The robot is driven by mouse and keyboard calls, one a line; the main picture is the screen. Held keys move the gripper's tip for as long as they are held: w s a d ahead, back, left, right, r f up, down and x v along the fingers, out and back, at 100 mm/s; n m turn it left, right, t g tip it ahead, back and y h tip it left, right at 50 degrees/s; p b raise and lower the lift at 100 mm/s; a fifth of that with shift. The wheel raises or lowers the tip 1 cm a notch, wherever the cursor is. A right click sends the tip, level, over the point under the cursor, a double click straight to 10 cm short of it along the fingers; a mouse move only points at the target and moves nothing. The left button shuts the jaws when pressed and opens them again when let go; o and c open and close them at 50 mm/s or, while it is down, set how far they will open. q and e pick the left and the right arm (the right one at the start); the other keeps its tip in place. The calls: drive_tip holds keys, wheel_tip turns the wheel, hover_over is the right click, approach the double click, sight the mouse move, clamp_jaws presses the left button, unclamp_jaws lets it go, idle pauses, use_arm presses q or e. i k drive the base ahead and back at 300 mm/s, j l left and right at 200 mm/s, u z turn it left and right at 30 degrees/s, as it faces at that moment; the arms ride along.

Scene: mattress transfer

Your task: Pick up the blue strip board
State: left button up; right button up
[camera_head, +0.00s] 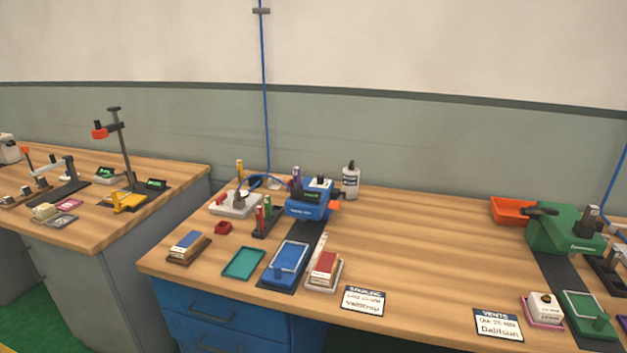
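A flat blue board with a raised frame (277,276) lies on a dark strip near the front of the middle workbench. A smaller block with a blue top (187,241) sits on a brown holder to its left. I cannot tell for sure which of these is the blue strip board. Neither of my grippers is in view.
A flat teal tray (243,263) and a red-topped block (325,266) flank the blue board. A blue machine (311,202) stands behind it. A sign card (364,300) lies at the front edge. The bench top right of centre (430,240) is clear.

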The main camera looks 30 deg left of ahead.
sight(189, 244)
drive_tip(key=u, duration=1.9)
drive_tip(key=i+j+u, duration=0.2)
drive_tip(key=i+j, duration=0.35)
